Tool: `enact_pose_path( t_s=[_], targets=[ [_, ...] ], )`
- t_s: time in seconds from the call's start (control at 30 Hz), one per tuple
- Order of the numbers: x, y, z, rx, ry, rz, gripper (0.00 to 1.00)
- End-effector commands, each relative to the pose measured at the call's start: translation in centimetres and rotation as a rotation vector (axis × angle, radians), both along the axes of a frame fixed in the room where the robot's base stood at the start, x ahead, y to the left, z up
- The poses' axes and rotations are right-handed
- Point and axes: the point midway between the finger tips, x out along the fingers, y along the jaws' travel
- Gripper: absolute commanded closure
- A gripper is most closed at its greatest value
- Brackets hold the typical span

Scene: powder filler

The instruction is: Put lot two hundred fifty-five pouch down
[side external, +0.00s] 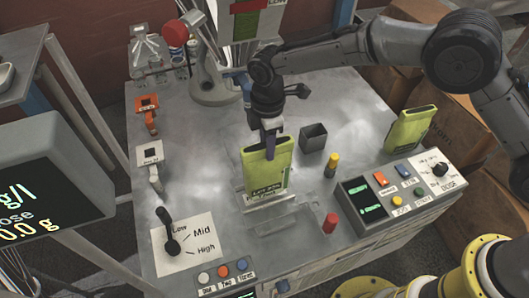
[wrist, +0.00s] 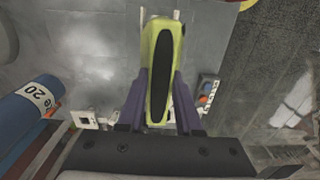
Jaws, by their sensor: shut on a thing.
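A yellow-green pouch with a dark open top (side external: 266,170) is upright near the middle of the metal table; its label is too small to read surely, but seems to say Lot 255. My gripper (side external: 271,140) is above it, shut on its upper edge. In the wrist view the pouch (wrist: 160,65) lies between my two purple fingers (wrist: 160,95). A clear holder (side external: 272,217) stands on the table at the pouch's foot. I cannot tell whether the pouch touches it. A second yellow-green pouch (side external: 411,128) stands at the right edge of the table.
A small dark square cup (side external: 313,137) stands right of the held pouch, with a yellow-topped peg (side external: 332,165) and a red peg (side external: 330,223). A control panel (side external: 400,192) lies at right and a Low/Mid/High lever (side external: 172,235) at front left. A filler column (side external: 215,85) stands behind.

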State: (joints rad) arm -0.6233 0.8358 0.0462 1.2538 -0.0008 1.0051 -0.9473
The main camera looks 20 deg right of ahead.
Motion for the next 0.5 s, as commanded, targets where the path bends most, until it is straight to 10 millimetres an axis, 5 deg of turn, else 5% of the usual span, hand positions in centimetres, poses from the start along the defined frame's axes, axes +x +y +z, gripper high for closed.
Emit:
enact_pose_path(
  t_s=[0.5],
  targets=[
    [0.7,0.5,-3.9,0.002,-0.003,0.000,1.00]
  ],
)
